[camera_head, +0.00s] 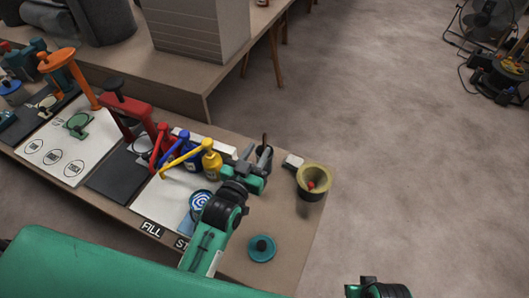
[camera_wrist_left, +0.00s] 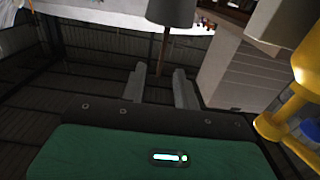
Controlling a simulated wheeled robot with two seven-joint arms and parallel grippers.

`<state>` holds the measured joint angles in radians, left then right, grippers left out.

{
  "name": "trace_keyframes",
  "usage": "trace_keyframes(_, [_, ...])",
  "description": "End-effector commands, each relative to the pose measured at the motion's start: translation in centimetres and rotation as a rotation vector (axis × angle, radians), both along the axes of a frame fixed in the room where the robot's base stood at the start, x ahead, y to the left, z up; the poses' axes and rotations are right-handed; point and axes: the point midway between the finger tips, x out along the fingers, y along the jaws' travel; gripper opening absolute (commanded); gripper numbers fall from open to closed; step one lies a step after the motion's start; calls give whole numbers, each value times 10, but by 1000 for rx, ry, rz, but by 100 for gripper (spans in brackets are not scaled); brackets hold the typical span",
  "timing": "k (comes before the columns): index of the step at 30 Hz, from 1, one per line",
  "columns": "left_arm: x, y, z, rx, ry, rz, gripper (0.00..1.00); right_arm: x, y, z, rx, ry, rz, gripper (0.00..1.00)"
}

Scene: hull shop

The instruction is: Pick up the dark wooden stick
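The dark wooden stick (camera_head: 264,140) stands upright near the right end of the bench. In the left wrist view, which looks upside down, the stick (camera_wrist_left: 162,52) comes out of a dark grey cylindrical holder (camera_wrist_left: 172,12). My left gripper (camera_head: 258,157) is open at the stick. In the wrist view its two fingers (camera_wrist_left: 159,85) are apart, with the stick's free end showing in the gap; whether they touch it I cannot tell. In the head view the gripper hides the holder. A green and black part of my right arm (camera_head: 378,290) shows at the bottom edge; its fingers are not clear.
An olive bowl (camera_head: 312,190) with a red thing inside stands right of my left gripper. A teal round object (camera_head: 262,248) lies at the bench's front right. Open floor (camera_head: 400,150) lies beyond the bench.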

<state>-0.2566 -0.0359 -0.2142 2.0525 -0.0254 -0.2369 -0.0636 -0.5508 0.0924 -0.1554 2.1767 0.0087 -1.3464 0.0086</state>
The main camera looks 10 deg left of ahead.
Motion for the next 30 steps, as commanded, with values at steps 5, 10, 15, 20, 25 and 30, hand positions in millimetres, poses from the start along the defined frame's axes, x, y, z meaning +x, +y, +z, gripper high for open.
trace_keyframes(5, [10,-2,1,0,-1,0,31,0,0,0,0,0,0,36])
trace_keyframes(10, [32,-5,3,0,-2,0,31,-1,-1,0,-1,1,1,36])
trace_keyframes(15, [49,-9,2,-1,0,0,31,1,0,5,0,-7,1,36])
trace_keyframes(20, [54,-9,2,-1,0,0,31,1,0,6,0,-8,1,36])
trace_keyframes(25, [54,-9,2,0,0,0,29,0,0,6,0,-7,1,36])
trace_keyframes(30, [54,-9,2,0,0,0,0,0,-1,5,0,-6,1,36])
